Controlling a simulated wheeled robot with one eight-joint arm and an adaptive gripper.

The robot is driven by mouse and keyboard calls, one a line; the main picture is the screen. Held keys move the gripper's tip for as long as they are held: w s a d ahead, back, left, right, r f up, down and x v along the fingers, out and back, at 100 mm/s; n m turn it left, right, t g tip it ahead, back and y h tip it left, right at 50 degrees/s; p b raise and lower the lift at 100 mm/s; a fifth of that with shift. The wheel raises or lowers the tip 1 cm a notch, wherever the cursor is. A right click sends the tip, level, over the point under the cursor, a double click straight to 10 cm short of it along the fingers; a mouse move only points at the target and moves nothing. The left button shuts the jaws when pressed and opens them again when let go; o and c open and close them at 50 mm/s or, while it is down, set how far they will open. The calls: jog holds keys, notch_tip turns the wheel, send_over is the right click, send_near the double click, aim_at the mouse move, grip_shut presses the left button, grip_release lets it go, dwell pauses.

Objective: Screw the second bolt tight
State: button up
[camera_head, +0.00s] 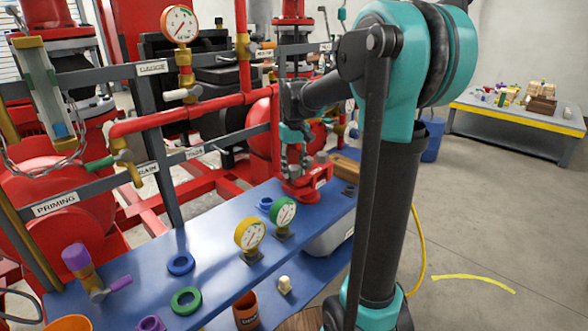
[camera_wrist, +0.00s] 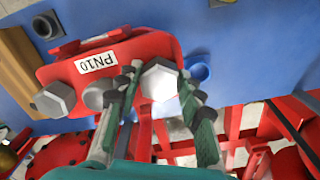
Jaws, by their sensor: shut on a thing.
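A red flange block (camera_wrist: 100,60) with a PN10 label stands on the blue bench; it also shows in the head view (camera_head: 306,190). In the wrist view, one grey hex bolt (camera_wrist: 159,79) sits at the flange's right end, between the green finger pads of my gripper (camera_wrist: 161,97), which is shut on it. Another grey hex bolt (camera_wrist: 55,98) sits at the flange's left end, clear of the fingers. A grey round part (camera_wrist: 95,95) between them is partly hidden by my left finger. In the head view my gripper (camera_head: 296,148) is over the flange. The bolts' thread depth is hidden.
Red pipes (camera_head: 190,115) and grey labelled rails run behind the blue bench (camera_head: 215,230). A green gauge (camera_head: 283,212) and a yellow gauge (camera_head: 249,234) stand left of the flange. A wooden block (camera_wrist: 18,55) lies beside it. A table (camera_head: 515,125) stands far right.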

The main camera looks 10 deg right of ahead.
jog(key=o, duration=1.3)
jog(key=shift+c, duration=0.2)
notch_tip(320, 180, up, 12)
